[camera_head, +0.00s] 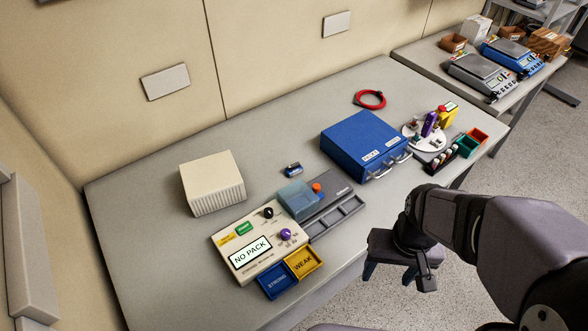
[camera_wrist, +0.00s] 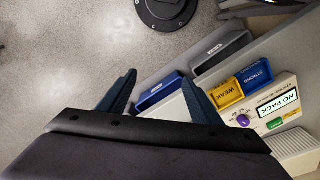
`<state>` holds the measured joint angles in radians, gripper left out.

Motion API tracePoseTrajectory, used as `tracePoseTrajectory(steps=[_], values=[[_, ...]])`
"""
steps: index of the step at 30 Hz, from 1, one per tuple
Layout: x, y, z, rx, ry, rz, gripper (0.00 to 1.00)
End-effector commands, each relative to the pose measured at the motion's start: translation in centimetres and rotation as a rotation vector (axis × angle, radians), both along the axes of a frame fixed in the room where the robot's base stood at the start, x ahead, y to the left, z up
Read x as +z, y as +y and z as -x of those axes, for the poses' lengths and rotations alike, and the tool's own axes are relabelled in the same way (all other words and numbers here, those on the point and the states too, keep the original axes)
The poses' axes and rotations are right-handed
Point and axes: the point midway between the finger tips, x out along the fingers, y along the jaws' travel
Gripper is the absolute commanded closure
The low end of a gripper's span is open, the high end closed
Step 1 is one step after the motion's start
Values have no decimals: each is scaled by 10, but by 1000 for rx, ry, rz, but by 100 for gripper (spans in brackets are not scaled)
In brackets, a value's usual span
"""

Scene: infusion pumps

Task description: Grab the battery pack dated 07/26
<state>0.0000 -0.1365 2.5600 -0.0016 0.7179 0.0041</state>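No 07/26 date can be read in either view. A small dark blue pack-like item (camera_head: 292,169) lies on the table behind the tester; any print on it is too small to read. A blue cabinet (camera_head: 362,140) with two labelled fronts and handles stands right of the middle; one label seems to read PACKS, and its inside is hidden. The tester (camera_head: 235,225) displays NO PACK, which also shows on the tester in the wrist view (camera_wrist: 278,106). My gripper (camera_head: 392,275) is off the table's front edge, apart from these things. In the wrist view its two fingers (camera_wrist: 158,80) are spread and empty.
Blue STRONG and yellow WEAK trays (camera_head: 291,274) sit before the tester. A cream vented box (camera_head: 212,183), grey slotted tray (camera_head: 336,217), red cable coil (camera_head: 370,99) and white round stand (camera_head: 425,138) are around. The table's left end is clear.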

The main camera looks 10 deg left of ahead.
Motion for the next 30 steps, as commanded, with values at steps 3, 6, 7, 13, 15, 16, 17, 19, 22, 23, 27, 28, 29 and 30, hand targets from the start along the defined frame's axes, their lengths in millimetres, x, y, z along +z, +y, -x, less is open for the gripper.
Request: tracePoseTrajectory(steps=[3,6,7,13,15,16,17,19,22,23,27,28,29,30], values=[[0,0,0,0,0,0,38],[0,0,0,0,0,0,38],[0,0,0,0,0,0,38],[1,4,-14,23,-11,-4,38],[2,9,-30,47,-25,-9,38],[2,11,-38,60,-32,-12,38],[3,15,-48,77,-40,-15,38],[4,25,-75,122,-64,-24,38],[4,46,-121,200,-105,-40,38],[4,53,-135,227,-118,-44,38],[0,94,-199,352,-184,-68,38],[-1,103,-212,377,-199,-74,38],[-2,113,-224,404,-213,-79,38],[-4,126,-239,438,-232,-86,38]])
